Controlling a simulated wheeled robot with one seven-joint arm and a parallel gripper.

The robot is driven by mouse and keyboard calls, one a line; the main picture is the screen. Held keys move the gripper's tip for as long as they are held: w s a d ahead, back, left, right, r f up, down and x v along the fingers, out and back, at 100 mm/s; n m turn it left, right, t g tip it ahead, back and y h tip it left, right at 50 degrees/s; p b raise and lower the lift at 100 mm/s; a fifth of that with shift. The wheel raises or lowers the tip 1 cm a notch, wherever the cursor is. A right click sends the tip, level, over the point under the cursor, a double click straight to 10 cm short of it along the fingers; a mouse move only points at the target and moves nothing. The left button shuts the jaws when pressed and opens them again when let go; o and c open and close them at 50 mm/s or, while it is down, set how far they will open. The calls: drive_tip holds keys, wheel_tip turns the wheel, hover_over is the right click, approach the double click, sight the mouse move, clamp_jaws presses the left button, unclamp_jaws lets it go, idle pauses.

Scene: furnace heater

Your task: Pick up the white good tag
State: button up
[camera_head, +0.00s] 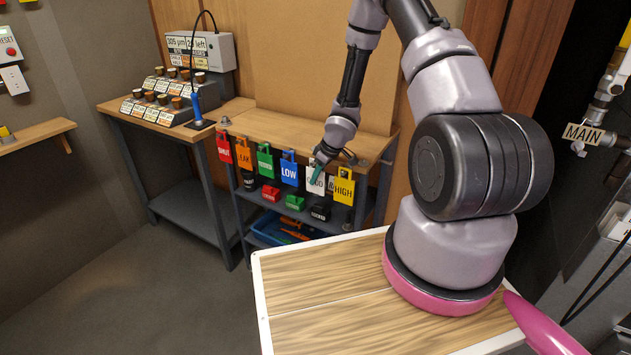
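The white tag (315,188) hangs in a row of coloured tags along the front edge of the workbench. It is between the blue LOW tag (289,173) and the yellow HIGH tag (343,190). Its lettering is partly covered and seems to read GOOD. My gripper (320,165) reaches down from above, directly in front of the upper part of the white tag. A thin teal piece at the gripper's end overlaps the tag. I cannot tell whether the fingers touch the tag or how far apart they are.
Red (224,149), orange (243,154) and green (265,162) tags hang further left. Small red, green and black items and a blue bin (262,232) sit on shelves below. A grey box (213,52) and racks of small samples stand on the left bench.

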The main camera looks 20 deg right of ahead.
drive_tip(key=shift+c, duration=0.3)
clamp_jaws()
drive_tip(key=shift+r, duration=0.35)
drive_tip(key=shift+a, duration=0.1)
drive_tip(key=shift+s+a, duration=0.2)
drive_tip(key=shift+s, duration=0.1)
drive_tip(key=shift+s+a, duration=0.25)
